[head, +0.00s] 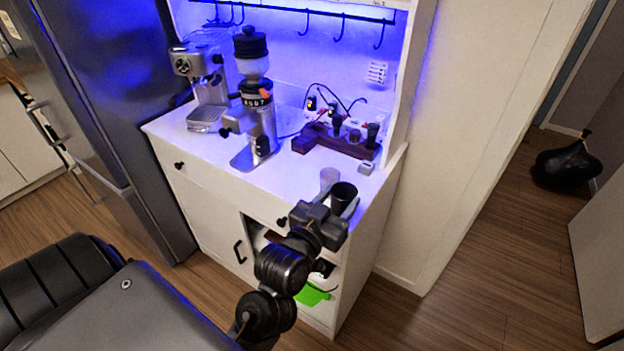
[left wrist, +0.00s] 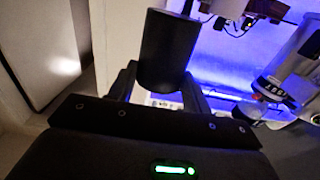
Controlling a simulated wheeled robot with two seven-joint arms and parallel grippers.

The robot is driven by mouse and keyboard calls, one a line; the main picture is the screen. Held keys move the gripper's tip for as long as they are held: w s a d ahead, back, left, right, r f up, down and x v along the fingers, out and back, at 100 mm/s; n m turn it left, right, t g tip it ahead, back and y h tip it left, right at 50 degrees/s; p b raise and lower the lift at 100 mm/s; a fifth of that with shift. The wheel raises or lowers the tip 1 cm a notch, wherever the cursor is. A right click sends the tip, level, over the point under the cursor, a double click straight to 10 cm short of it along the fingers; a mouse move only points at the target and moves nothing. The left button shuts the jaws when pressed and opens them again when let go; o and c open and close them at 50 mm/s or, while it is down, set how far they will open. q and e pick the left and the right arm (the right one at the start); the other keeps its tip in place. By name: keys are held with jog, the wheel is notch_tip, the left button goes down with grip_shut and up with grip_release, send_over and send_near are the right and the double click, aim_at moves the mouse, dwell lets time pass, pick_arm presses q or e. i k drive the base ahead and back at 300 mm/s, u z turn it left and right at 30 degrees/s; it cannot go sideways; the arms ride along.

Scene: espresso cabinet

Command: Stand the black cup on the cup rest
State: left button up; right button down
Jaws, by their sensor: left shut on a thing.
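The black cup (head: 344,190) is upright between the fingers of my left gripper (head: 340,204), over the front right part of the white cabinet top. In the left wrist view the black cup (left wrist: 168,48) fills the gap between the two fingers of the left gripper (left wrist: 160,84), which is shut on it. The espresso machine (head: 207,82) stands at the back left of the cabinet, with a drip tray (head: 207,118) at its base. I cannot tell which surface is the cup rest. My right gripper is not in view.
A grinder (head: 258,108) stands right of the espresso machine. A dark wooden holder (head: 341,141) with several tools lies at the back right. Hooks (head: 341,30) hang above. The front left cabinet top is clear.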

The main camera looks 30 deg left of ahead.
aim_at(244, 161)
jog(key=z, duration=1.4)
jog(key=k, duration=0.85)
jog(key=u, duration=1.4)
jog(key=i, duration=0.5)
